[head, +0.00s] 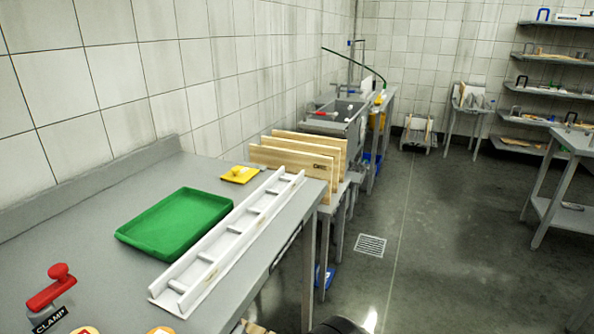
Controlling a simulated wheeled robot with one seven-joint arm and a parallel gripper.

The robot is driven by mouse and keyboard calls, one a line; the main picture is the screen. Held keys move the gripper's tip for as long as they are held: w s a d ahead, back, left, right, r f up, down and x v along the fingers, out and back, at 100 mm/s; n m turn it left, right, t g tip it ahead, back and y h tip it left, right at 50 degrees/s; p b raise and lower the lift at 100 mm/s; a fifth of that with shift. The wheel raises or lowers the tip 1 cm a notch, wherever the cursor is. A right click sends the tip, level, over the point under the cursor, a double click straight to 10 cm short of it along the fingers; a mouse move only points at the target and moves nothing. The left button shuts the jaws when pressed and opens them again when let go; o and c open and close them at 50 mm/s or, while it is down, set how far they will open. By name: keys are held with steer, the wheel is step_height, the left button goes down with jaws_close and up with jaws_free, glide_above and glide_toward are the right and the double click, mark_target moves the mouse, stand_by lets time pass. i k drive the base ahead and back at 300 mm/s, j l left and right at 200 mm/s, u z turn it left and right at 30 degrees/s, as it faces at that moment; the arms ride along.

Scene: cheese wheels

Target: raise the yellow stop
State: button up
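A small flat yellow piece with a raised knob (240,173) sits at the far end of the grey worktable, just left of the white channel's far end. It is the only yellow piece on this table that looks like the yellow stop. It appears low and flat, but it is too small to tell how it is fixed. The white channel (222,243) with several cross bars runs along the table's right edge. My gripper is not in view.
A green tray (176,222) lies left of the channel. A red clamp handle (51,287) with a CLAMP label stands at the near left. Upright wooden boards (300,160) stand beyond the table's far end. The floor (440,230) on the right is mostly clear.

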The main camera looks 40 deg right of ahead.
mark_target(239, 174)
steer(key=z, duration=0.7)
steer(key=l+u, duration=0.35)
steer(key=l, duration=0.35)
steer(key=i+l+u, duration=0.15)
steer(key=l+u, duration=0.3)
steer(key=l, duration=0.35)
steer(key=l+u, duration=0.4)
steer(key=l, duration=0.4)
steer(key=l+u, duration=0.45)
steer(key=l, duration=0.35)
